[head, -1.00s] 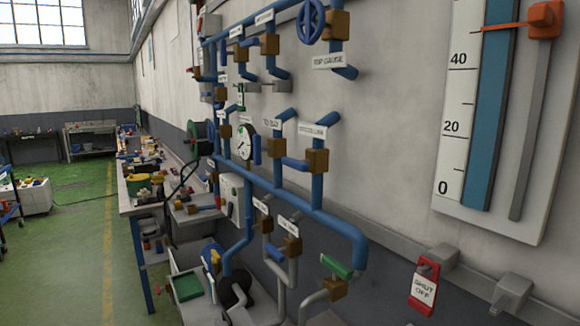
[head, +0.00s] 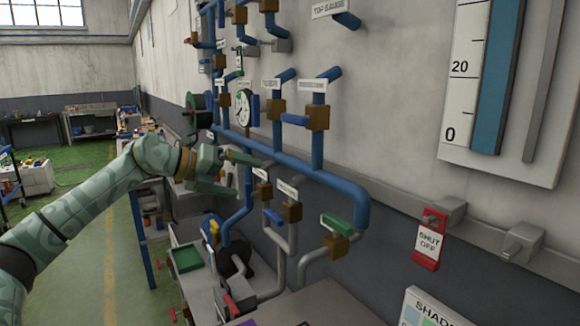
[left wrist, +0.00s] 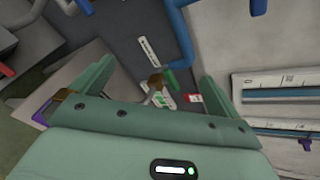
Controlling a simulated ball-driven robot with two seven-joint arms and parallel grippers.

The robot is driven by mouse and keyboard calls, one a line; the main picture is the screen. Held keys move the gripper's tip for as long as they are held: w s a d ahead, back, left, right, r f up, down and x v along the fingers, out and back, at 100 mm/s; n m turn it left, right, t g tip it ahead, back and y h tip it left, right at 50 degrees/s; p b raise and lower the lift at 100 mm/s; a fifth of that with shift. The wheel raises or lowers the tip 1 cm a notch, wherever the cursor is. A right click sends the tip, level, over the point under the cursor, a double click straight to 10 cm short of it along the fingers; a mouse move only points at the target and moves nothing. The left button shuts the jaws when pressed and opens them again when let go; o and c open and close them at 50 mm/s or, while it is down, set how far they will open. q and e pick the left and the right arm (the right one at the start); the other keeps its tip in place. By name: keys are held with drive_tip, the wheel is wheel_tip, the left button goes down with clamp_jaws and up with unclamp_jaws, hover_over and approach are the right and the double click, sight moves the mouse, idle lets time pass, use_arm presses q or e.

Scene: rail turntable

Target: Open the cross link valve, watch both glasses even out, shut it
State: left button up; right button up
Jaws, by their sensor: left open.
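The valve whose small label (head: 312,85) seems to read cross link has a brass body (head: 318,117) on a vertical blue pipe. Its blue lever (head: 295,119) points left, across the pipe's line. One tall glass with a blue column (head: 492,80) shows at the right beside a scale marked 0 and 20; its top is out of frame. I cannot identify a second glass. My left gripper (head: 248,175) is open and empty, left of and below the valve in the picture. Its two fingers also show apart in the left wrist view (left wrist: 157,70). My right gripper is not in view.
A blue header pipe (head: 285,160) runs behind and beside my left gripper. A green-handled valve (head: 337,224), a red shut off tag (head: 430,240) and a round dial (head: 243,108) are nearby. A bench (head: 305,305) lies below.

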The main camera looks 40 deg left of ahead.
use_arm(q)
wheel_tip(320, 180, up, 11)
drive_tip(key=a+m+t, duration=0.3)
drive_tip(key=m+t, duration=0.1)
drive_tip(key=m, duration=0.3)
drive_tip(key=m+t+p, duration=0.1)
drive_tip(key=m+p, duration=0.2)
drive_tip(key=p, duration=0.4)
approach(290, 119)
drive_tip(key=shift+h, duration=0.3)
drive_tip(key=p+x, duration=0.2)
drive_tip(key=x, duration=0.7)
drive_tip(key=shift+w, duration=0.35)
drive_tip(key=shift+f, duration=0.1)
drive_tip(key=shift+c, duration=0.3)
drive_tip(key=c, duration=0.6)
